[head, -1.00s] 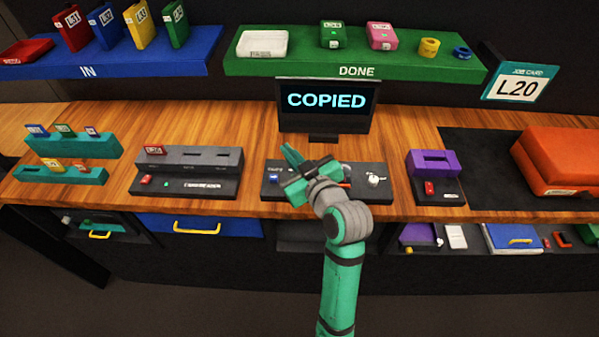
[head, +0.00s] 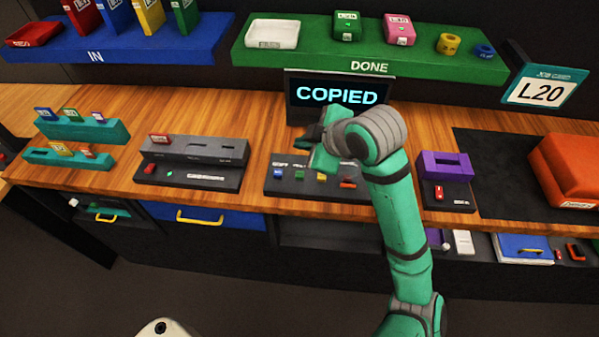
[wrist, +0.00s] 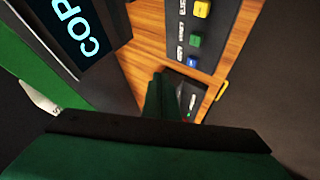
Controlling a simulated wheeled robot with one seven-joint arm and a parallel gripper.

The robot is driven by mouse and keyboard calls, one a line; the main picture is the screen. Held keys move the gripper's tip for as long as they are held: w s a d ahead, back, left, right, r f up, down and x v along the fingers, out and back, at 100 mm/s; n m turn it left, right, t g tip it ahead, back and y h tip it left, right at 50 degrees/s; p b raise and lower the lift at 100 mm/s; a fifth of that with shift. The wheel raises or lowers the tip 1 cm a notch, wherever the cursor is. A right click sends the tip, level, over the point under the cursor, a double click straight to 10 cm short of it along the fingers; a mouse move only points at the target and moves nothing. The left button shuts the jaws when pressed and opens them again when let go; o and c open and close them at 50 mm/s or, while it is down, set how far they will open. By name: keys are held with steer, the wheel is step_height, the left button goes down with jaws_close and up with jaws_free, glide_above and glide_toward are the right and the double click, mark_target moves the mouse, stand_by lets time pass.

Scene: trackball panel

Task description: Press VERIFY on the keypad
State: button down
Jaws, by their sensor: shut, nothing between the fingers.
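The keypad (head: 268,188) is a dark panel on the wooden counter, below the screen. It has a blue button (head: 278,174), a green button (head: 299,174), a yellow button (head: 321,177) and an orange-red piece (head: 348,184). The wrist view also shows the blue (wrist: 192,62), green (wrist: 196,40) and yellow (wrist: 202,9) buttons. The button labels are too small to read surely, so I cannot tell which is VERIFY. My gripper (head: 316,146) is shut and empty, above the keypad's back edge; part of the keypad is hidden behind my arm. The screen (head: 337,94) reads COPIED.
A dark card reader unit (head: 192,150) stands left of the keypad, and a purple-topped unit (head: 445,165) stands right. The green DONE shelf (head: 300,60) hangs above the screen. Bare wood lies between the units.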

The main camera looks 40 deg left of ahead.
steer(key=shift+w+f, duration=0.1)
glide_above(303, 177)
step_height(303, 177, down, 8)
steer(key=shift+r, duration=0.2)
steer(key=shift+f, duration=0.5)
stand_by(0.9)
steer(key=shift+a, duration=0.1)
stand_by(0.4)
steer(key=shift+f, duration=0.15)
stand_by(0.5)
steer(key=shift+f, duration=0.3)
